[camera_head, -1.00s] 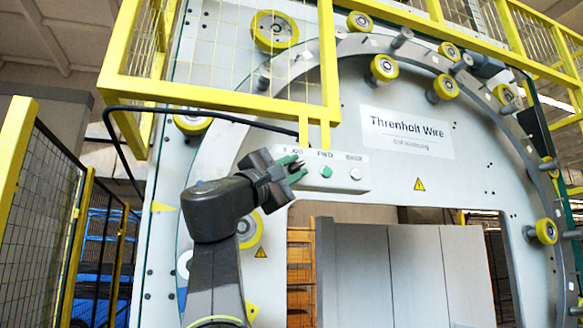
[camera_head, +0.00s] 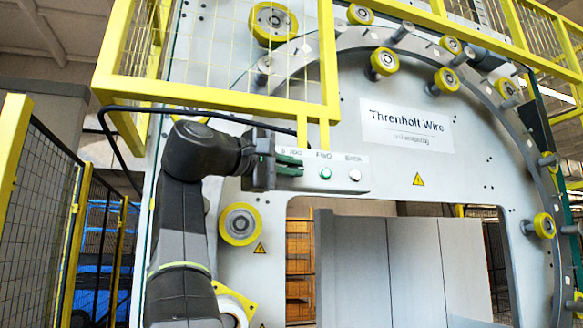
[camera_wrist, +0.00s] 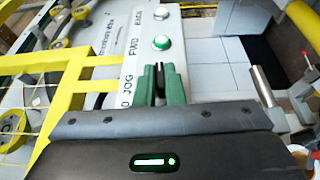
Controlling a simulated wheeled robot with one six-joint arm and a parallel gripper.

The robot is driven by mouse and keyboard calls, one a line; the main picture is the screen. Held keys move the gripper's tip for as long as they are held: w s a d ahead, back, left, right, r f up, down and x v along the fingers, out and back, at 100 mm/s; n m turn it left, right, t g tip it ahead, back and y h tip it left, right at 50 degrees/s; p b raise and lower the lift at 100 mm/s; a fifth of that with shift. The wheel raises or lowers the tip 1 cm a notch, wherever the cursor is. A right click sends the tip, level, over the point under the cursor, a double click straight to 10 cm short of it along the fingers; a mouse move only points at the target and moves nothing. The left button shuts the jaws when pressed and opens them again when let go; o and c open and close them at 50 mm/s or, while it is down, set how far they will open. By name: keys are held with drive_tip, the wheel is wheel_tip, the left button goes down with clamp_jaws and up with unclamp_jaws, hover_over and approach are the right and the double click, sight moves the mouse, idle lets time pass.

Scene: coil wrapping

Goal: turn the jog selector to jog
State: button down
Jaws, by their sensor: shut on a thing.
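The jog selector (camera_wrist: 159,80) shows in the wrist view as a dark upright knob between my green fingers, by the panel's "0 JOG" lettering. My gripper (camera_head: 290,163) is shut on it at the left end of the control panel (camera_head: 340,184); it also shows in the wrist view (camera_wrist: 160,75). In the head view the fingers hide the selector. Which mark the knob points to cannot be told.
A green FWD button (camera_head: 326,173) and a white BACK button (camera_head: 354,175) sit on the panel right of my fingers. A yellow mesh guard (camera_head: 215,104) hangs just above, and a black cable (camera_head: 210,113) passes over my arm.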

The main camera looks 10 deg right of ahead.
drive_tip(key=shift+y, duration=0.3)
idle(0.5)
drive_tip(key=c, duration=1.5)
unclamp_jaws()
drive_tip(key=shift+w+a, duration=0.2)
drive_tip(key=shift+w, duration=0.05)
drive_tip(key=shift+s, duration=0.2)
drive_tip(key=v, duration=1.3)
drive_tip(key=shift+a, duration=0.35)
drive_tip(key=shift+d, duration=0.1)
drive_tip(key=x, duration=1.3)
drive_tip(key=shift+w+d, duration=0.1)
drive_tip(key=shift+d, duration=0.25)
